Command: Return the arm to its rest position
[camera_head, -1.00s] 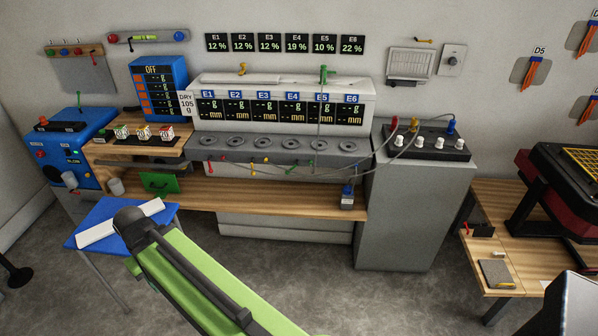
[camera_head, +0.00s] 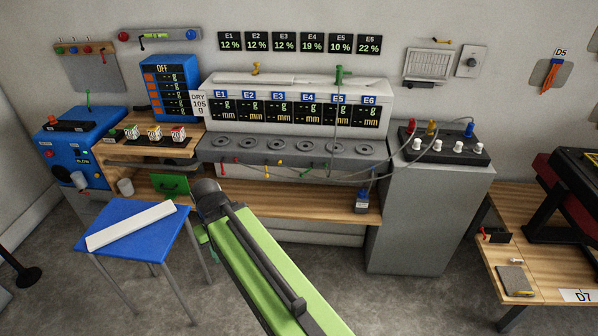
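My green arm (camera_head: 262,262) reaches up from the bottom of the head view, with a dark rounded joint (camera_head: 208,196) at its far end. That joint appears in front of the wooden bench's left part, right of the blue stool. A small green piece of my arm shows below the joint. My gripper itself does not show; it is out of sight, so its fingers and anything in them cannot be seen.
A blue stool (camera_head: 115,250) bearing a white bar (camera_head: 131,225) stands left of my arm. A wooden bench (camera_head: 300,198) with a row of stations runs behind. A grey cabinet (camera_head: 425,225) stands right. Grey floor (camera_head: 400,305) lies open right of my arm.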

